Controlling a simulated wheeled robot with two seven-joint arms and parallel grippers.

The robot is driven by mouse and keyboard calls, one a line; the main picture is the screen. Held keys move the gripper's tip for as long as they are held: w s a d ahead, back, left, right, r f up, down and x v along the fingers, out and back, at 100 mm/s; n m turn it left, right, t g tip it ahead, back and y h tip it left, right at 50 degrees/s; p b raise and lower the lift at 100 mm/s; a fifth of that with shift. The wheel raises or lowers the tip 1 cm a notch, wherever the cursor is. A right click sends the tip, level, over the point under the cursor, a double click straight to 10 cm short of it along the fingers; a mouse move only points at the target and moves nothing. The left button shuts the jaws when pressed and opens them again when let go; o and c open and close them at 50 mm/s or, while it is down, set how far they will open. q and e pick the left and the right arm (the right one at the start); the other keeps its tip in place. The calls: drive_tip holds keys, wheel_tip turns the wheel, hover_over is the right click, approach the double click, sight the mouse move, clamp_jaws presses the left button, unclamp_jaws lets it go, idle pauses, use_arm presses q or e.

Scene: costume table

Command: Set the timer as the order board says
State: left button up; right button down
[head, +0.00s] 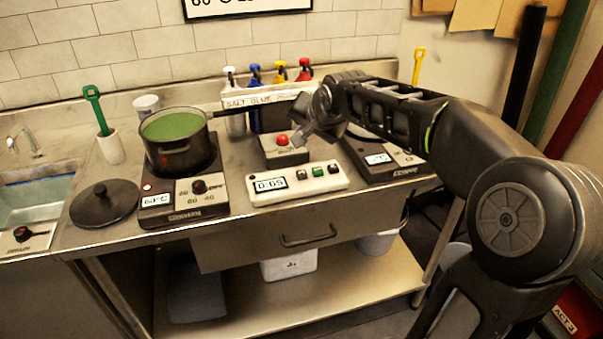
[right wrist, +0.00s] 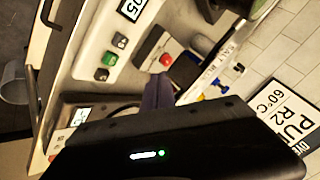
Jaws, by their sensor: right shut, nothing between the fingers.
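The timer (head: 335,182) is a white box at the front middle of the steel table. Its display (head: 269,184) appears to read 0:05, and a green button (head: 318,171) sits between two dark ones. The timer also shows in the right wrist view (right wrist: 88,42). The order board (head: 247,8) is cut off at the top in the head view; in the right wrist view the board (right wrist: 283,115) shows 60°C and partial larger letters. My right gripper (head: 297,140) is shut and empty, above and behind the timer, beside the red button. My left gripper is out of view.
A grey box with a red button (head: 282,139) stands behind the timer. A pot of green liquid (head: 172,124) sits on a hotplate (head: 183,205) at left, with a lid (head: 104,204) beside it. Another hotplate (head: 397,163) is right. Several coloured bottles (head: 279,75) stand behind.

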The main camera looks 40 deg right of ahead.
drive_tip(key=b, duration=0.4)
hover_over(303, 175)
wheel_tip(303, 175, down, 7)
drive_tip(key=shift+r, duration=0.15)
drive_tip(key=shift+f+b, duration=0.8)
drive_tip(key=shift+b, duration=0.15)
idle(1.0)
drive_tip(key=shift+f+b, duration=0.45)
drive_tip(key=shift+b, duration=0.1)
drive_tip(key=shift+f+b, duration=0.45)
drive_tip(key=shift+b, duration=0.05)
idle(0.5)
idle(0.3)
drive_tip(key=shift+r+p, duration=0.55)
drive_tip(key=shift+r, duration=0.35)
drive_tip(key=shift+r+p, duration=1.65)
drive_tip(key=shift+r, duration=0.85)
